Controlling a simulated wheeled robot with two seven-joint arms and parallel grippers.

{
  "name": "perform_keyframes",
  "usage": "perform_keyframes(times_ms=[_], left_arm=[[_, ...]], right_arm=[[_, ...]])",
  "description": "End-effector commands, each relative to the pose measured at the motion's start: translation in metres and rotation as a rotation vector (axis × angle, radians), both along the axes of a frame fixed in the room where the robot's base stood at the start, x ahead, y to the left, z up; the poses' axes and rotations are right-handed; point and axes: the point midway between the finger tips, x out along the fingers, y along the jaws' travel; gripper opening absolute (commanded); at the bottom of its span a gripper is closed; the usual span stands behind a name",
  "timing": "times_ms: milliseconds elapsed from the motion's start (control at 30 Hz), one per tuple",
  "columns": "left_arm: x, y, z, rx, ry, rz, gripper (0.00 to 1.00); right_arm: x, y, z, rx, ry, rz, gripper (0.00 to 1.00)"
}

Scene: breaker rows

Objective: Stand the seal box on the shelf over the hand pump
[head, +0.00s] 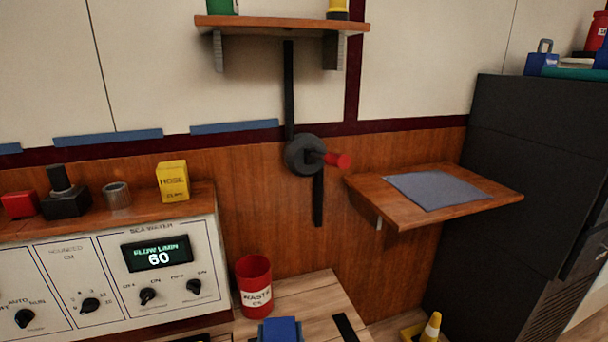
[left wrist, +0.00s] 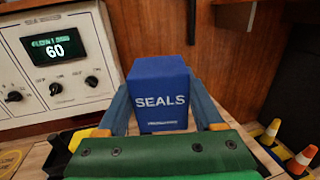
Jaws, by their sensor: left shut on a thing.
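The blue seal box (left wrist: 160,82), lettered SEALS, is upright between the two fingers of my left gripper (left wrist: 159,104), which is shut on it. In the head view the top of the seal box (head: 281,328) shows at the bottom edge, low in front of the wall. The hand pump (head: 305,155), a dark round body with a long black bar and a red handle, is on the wall. The wooden shelf (head: 270,24) over it carries a green thing at left and a yellow and black thing at right. Its middle looks bare. My right gripper is out of view.
A lower wooden shelf (head: 387,207) with a grey mat (head: 437,190) juts out right of the pump. A red waste can (head: 254,286) stands near the seal box. A control panel (head: 110,280) is at left, a dark cabinet (head: 540,170) at right.

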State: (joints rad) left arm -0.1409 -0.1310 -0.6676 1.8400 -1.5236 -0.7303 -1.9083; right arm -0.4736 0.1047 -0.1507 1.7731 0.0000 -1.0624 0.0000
Motion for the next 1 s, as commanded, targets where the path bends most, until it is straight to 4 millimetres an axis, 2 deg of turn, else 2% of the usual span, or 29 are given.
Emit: perform_keyframes(times_ms=[33, 67, 200, 300, 400, 500, 600, 800, 1000], left_arm=[[-0.011, 0.008, 0.045, -0.003, 0.002, 0.027, 0.00], [-0.019, 0.014, 0.063, -0.004, 0.001, 0.050, 0.00], [-0.059, 0.050, 0.155, -0.009, 0.005, 0.180, 0.00], [-0.084, 0.077, 0.205, -0.010, 0.008, 0.273, 0.00], [-0.103, 0.097, 0.239, -0.009, 0.012, 0.345, 0.00], [-0.115, 0.109, 0.254, -0.008, 0.016, 0.388, 0.00], [-0.118, 0.114, 0.257, -0.009, 0.013, 0.420, 0.00], [-0.112, 0.113, 0.253, -0.016, 0.005, 0.618, 0.00], [-0.116, 0.113, 0.254, -0.006, 0.009, 0.771, 0.00]], right_arm=[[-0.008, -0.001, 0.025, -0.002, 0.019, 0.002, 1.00], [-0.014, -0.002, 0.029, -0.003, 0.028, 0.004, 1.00], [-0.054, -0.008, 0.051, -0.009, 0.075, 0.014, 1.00], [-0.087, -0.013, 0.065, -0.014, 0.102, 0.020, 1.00], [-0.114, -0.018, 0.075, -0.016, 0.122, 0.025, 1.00], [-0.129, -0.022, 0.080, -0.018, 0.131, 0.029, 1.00], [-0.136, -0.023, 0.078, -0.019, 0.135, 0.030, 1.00], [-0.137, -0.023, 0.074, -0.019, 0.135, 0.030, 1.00], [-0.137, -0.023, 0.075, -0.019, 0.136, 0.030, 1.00]])
